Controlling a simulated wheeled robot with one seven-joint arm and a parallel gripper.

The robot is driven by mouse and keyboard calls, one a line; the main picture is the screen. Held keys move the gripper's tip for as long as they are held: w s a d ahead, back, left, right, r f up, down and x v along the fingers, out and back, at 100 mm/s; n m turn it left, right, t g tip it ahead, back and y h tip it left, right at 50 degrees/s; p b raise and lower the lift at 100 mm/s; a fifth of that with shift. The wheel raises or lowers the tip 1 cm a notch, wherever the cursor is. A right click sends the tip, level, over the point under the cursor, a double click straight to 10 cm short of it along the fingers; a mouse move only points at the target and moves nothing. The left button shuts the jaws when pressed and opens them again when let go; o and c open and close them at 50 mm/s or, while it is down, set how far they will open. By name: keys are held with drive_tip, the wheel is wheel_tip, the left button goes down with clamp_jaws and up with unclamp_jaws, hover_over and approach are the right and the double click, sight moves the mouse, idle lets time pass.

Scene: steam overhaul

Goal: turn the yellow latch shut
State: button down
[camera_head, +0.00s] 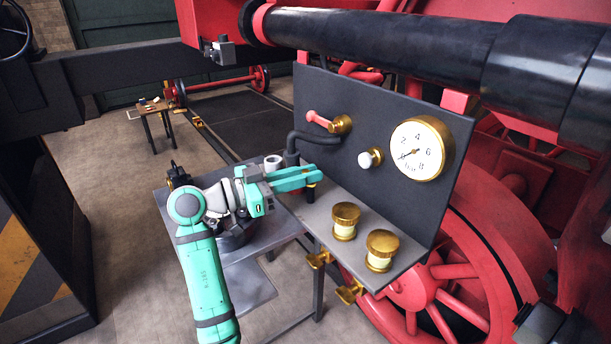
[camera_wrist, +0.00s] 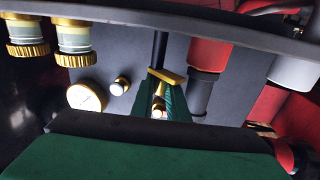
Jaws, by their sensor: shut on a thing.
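The yellow latch shows in the wrist view (camera_wrist: 166,76) as a short yellow bar across a dark rod. In the head view, only a small yellow part of it (camera_head: 311,186) shows under my fingertips, above the shelf near its left end. My gripper (camera_head: 314,175) reaches in from the left, in front of the dark upright panel. In the wrist view its two dark green fingers (camera_wrist: 166,88) are on either side of the latch, shut on it. The fingers hide part of the latch, and I cannot tell its exact angle.
Two brass-capped jars (camera_head: 344,221) stand on the shelf (camera_head: 313,222), with brass clamps (camera_head: 318,260) at its front edge. The panel (camera_head: 391,190) carries a gauge (camera_head: 417,150), a white knob (camera_head: 370,159) and a red-handled valve (camera_head: 330,123). A dark bent pipe (camera_head: 300,142) runs close behind my gripper.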

drive_tip(key=shift+w+m+g+h, duration=0.15)
drive_tip(key=shift+m+g+h, duration=0.45)
drive_tip(key=shift+m+g, duration=0.85)
drive_tip(key=shift+g, duration=0.55)
drive_tip(key=shift+d, duration=0.1)
drive_tip(key=c, duration=2)
unclamp_jaws()
drive_tip(key=v, duration=1)
drive_tip(key=shift+a, duration=0.4)
drive_tip(key=shift+f, duration=0.15)
